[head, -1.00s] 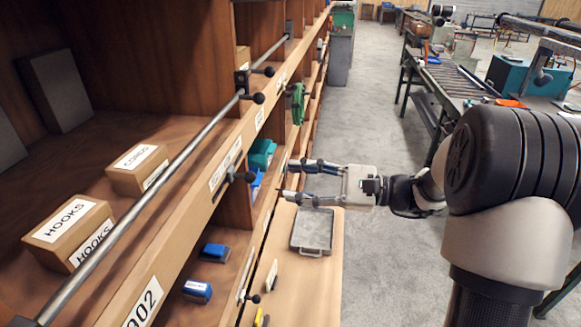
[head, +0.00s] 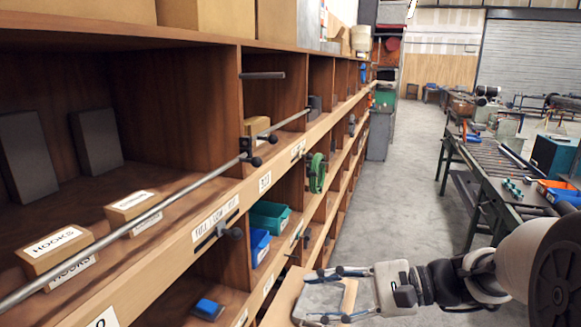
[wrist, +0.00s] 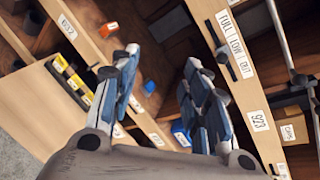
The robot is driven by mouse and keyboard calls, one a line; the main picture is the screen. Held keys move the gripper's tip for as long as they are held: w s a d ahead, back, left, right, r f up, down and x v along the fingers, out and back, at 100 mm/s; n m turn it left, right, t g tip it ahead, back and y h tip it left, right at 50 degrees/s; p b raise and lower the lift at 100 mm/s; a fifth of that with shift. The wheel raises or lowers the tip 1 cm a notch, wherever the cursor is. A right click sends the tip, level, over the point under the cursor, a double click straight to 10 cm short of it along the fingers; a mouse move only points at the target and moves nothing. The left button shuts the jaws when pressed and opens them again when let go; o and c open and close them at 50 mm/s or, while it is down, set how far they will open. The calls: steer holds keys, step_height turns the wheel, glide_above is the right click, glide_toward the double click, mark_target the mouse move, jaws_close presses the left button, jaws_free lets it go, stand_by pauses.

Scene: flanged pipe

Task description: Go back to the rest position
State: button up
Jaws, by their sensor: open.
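My gripper (head: 332,294) is at the lower middle of the head view, at the end of my arm coming in from the right. Its two fingers are spread apart with nothing between them. It points left toward the wooden shelf (head: 225,205). In the wrist view my gripper (wrist: 160,95) also shows open and empty, with shelf compartments beyond the fingertips. A grey tray (head: 315,300) lies on the wooden ledge behind the fingers, partly hidden by them.
A metal rail (head: 190,185) with black knobs runs along the shelf front. Boxes marked HOOKS (head: 58,250), a teal bin (head: 270,217) and a green coil (head: 316,172) are on the shelf. The grey aisle floor (head: 400,200) is clear; a roller-conveyor bench (head: 490,160) stands right.

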steer(key=s+f+n+g+h+b, duration=0.2)
steer(key=s+f+n+h+b, duration=0.5)
steer(key=s, duration=0.8)
steer(key=s+d+f+n+t+h+b, duration=0.2)
steer(key=s+d+f+n+t+h, duration=0.2)
steer(key=d, duration=0.5)
steer(key=shift+s+d+f+n+h, duration=0.15)
steer(key=shift+s+f+n+h, duration=0.25)
steer(key=shift+f+h, duration=1.1)
steer(key=shift+r, duration=0.2)
